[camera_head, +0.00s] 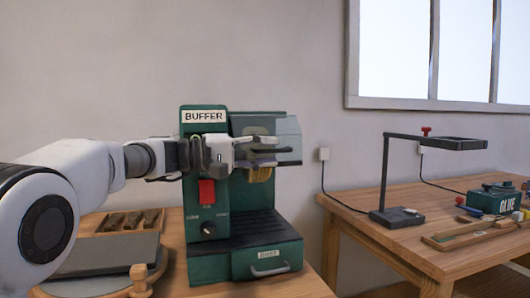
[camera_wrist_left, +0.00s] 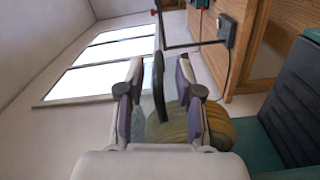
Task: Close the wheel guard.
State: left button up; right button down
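The green buffer machine (camera_head: 208,160) stands on the left table. Its clear wheel guard (camera_head: 290,128) shows at the upper right of the machine, around and in front of the yellowish wheel (camera_head: 260,174). The wheel also shows in the left wrist view (camera_wrist_left: 218,128). My left gripper (camera_head: 278,151) reaches across the front of the machine at guard height. Its fingers are apart in the left wrist view (camera_wrist_left: 158,85). A thin dark strip, perhaps the guard's edge, stands between them with gaps on both sides. My right gripper is out of view.
A red switch (camera_head: 207,191) and a knob (camera_head: 208,229) are on the machine's front, above a drawer (camera_head: 268,266). A wooden tray (camera_head: 98,222) stands at left.

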pick_arm(q)
jog(key=v, duration=1.2)
